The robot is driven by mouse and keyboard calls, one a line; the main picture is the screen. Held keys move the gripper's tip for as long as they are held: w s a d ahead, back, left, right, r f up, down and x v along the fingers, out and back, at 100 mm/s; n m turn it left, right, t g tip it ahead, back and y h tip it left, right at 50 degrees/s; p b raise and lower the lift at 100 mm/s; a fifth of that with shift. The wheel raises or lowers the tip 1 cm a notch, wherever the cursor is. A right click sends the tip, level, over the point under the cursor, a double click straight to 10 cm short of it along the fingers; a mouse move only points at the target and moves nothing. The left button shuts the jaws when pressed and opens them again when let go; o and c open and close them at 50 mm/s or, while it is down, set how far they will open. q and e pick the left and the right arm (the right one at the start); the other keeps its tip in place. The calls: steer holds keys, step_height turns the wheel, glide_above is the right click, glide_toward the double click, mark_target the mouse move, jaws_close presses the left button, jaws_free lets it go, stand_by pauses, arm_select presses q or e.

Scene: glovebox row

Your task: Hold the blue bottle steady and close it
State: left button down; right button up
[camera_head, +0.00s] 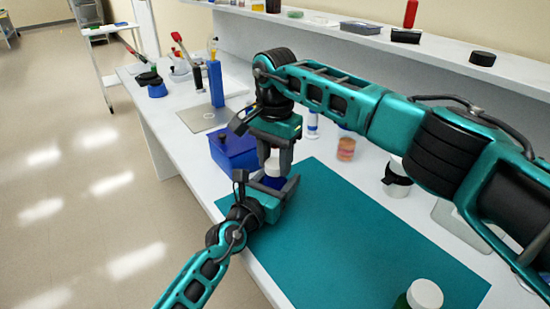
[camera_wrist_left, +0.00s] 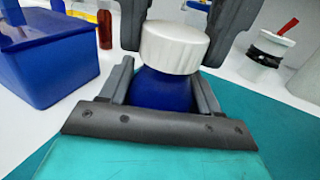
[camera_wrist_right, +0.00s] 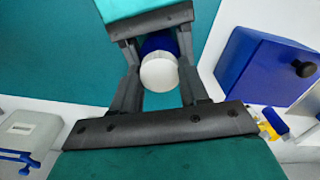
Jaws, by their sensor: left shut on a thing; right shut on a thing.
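The blue bottle (camera_wrist_left: 162,90) stands upright on the teal mat (camera_head: 330,240), with a white cap (camera_wrist_left: 174,47) on its top. My left gripper (camera_head: 282,190) is shut on the bottle's body from the side; its fingers also show in the left wrist view (camera_wrist_left: 163,88). My right gripper (camera_head: 278,165) comes down from above and is shut on the white cap; the right wrist view shows the cap (camera_wrist_right: 159,72) between its fingers. Whether the cap is fully seated on the neck cannot be told. Part of the bottle is hidden by the fingers.
A blue box (camera_head: 233,150) stands just left of the grippers. A green bottle with a white cap (camera_head: 424,294) is at the mat's near right. A black-banded white jar (camera_head: 397,180) and an orange-labelled jar (camera_head: 346,149) stand behind the mat. The mat's middle is clear.

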steer(key=m, duration=0.9)
steer(key=shift+m, duration=0.3)
steer(key=m, duration=0.3)
steer(key=shift+m, duration=0.4)
steer(key=m, duration=0.3)
steer(key=shift+m, duration=0.4)
steer(key=m, duration=0.3)
steer(key=shift+m, duration=0.3)
steer(key=m, duration=0.5)
steer(key=shift+m, duration=0.3)
steer(key=m, duration=0.3)
steer(key=shift+m, duration=0.4)
steer(key=m, duration=0.4)
steer(key=o, duration=1.2)
steer(key=shift+c, duration=0.2)
